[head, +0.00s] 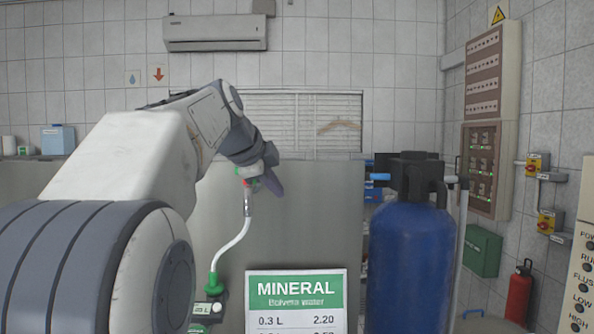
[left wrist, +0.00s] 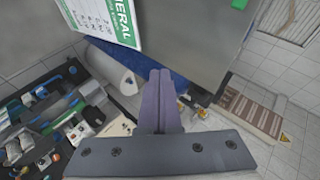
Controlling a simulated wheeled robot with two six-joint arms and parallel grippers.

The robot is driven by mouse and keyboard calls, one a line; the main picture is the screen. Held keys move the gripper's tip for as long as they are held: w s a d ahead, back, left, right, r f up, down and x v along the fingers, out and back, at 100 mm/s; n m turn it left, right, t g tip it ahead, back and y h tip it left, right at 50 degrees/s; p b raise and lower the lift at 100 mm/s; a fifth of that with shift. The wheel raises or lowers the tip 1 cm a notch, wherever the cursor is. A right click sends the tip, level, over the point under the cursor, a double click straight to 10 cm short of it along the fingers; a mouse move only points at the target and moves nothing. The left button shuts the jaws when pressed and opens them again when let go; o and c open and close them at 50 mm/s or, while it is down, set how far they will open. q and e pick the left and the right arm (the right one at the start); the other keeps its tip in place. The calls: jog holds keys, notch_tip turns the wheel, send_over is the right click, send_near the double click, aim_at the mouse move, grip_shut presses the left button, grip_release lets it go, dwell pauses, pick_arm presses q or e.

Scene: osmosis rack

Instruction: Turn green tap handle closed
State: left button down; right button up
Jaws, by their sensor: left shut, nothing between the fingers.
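My left gripper (head: 274,184) reaches in from the left in the head view, its purple fingers pointing down and to the right. In the left wrist view the two fingers (left wrist: 160,98) lie together, shut and empty. A small tap fitting with green and red parts (head: 246,172) sits just left of the fingers in the head view, atop a white hose (head: 234,242). My wrist partly covers it, so I cannot tell whether they touch or how its handle is turned. The hose runs down to a green fitting (head: 212,285). My right gripper is not in view.
A green-and-white MINERAL sign (head: 296,289) stands low in the middle. A tall blue tank (head: 409,265) with a black head (head: 408,173) stands to its right. A grey panel (head: 318,215) rises behind. A red extinguisher (head: 518,292) stands at far right.

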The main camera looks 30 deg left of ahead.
pick_arm(q)
jog(key=s+a+r+m+t+y, duration=0.1)
jog(key=s+a+r+m+y, duration=0.2)
jog(key=a+r, duration=0.45)
jog(key=shift+n, duration=0.6)
jog(key=p+x, duration=0.2)
jog(key=x, duration=0.2)
jog(key=a+r+p+x, duration=0.1)
jog(key=p+x, duration=0.1)
jog(key=x, duration=0.2)
jog(key=p+x, duration=0.3)
jog(key=x, duration=0.1)
jog(key=shift+w+a+r, duration=0.2)
jog(key=shift+w+r, duration=0.2)
jog(key=shift+w+a+f, duration=0.1)
jog(key=shift+w, duration=0.1)
jog(key=shift+w, duration=0.1)
jog(key=shift+w+d+b, duration=0.2)
jog(key=shift+w+b, duration=0.45)
jog(key=shift+b, duration=0.05)
